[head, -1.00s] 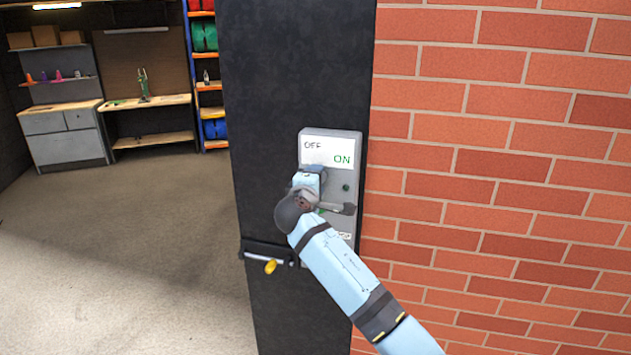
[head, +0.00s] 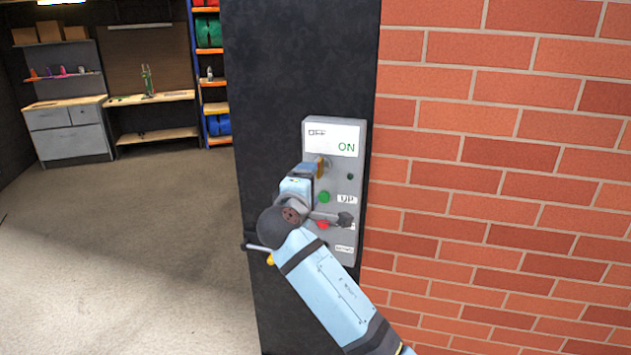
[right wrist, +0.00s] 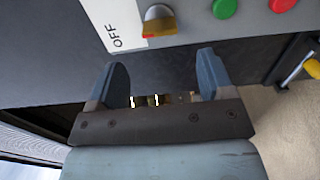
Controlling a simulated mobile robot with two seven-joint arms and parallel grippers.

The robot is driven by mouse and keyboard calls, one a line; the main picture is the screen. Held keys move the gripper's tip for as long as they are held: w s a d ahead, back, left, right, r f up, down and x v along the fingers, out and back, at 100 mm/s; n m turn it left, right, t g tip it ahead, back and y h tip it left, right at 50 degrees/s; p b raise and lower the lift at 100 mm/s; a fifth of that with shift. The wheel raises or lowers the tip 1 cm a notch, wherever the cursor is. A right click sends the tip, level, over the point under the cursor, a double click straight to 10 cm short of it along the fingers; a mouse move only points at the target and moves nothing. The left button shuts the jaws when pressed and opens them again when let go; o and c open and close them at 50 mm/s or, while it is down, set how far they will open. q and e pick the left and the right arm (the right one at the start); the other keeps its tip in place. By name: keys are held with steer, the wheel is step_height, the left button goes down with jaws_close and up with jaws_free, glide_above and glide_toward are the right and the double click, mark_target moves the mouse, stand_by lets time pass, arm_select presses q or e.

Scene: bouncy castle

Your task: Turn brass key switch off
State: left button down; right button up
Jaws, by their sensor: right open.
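The brass key switch (head: 321,167) sits on a grey control box (head: 352,180), just under a white label reading OFF and ON. In the right wrist view the brass key (right wrist: 159,23) shows beside the OFF end of the label, beyond the fingertips and in line with the gap between them. My right gripper (right wrist: 164,68) is open, with nothing between its fingers. In the head view my right arm comes in from the lower right, and its wrist partly covers the box; the fingers are hard to make out there. My left gripper is out of view.
Below the key are a green button (head: 324,197) marked UP and a red button (head: 322,225). The box is on a black pillar (head: 270,100) beside a brick wall (head: 500,180). A handle bar (head: 256,247) juts from the pillar. Open floor lies left.

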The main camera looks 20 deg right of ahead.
steer(key=shift+b+v, duration=0.4)
steer(key=shift+v, duration=2)
steer(key=s+d+f+m+g+y, duration=0.1)
steer(key=s+f+y, duration=0.4)
steer(key=f, duration=1)
steer(key=s+f+g+y, duration=0.1)
steer(key=s+f+y, duration=0.35)
steer(key=f, duration=1.05)
steer(key=s+d+f+m+g+y, duration=0.1)
steer(key=s+f+m, duration=0.2)
steer(key=s+f, duration=0.4)
steer(key=s+d+f+m+g+y, duration=0.1)
steer(key=s+f+m, duration=0.3)
steer(key=s, duration=1.5)
step_height(320, 180, down, 3)
steer(key=shift+s+d+r+m+y, duration=0.15)
steer(key=shift+s+d+m+y, duration=0.15)
steer(key=shift+d+y, duration=0.45)
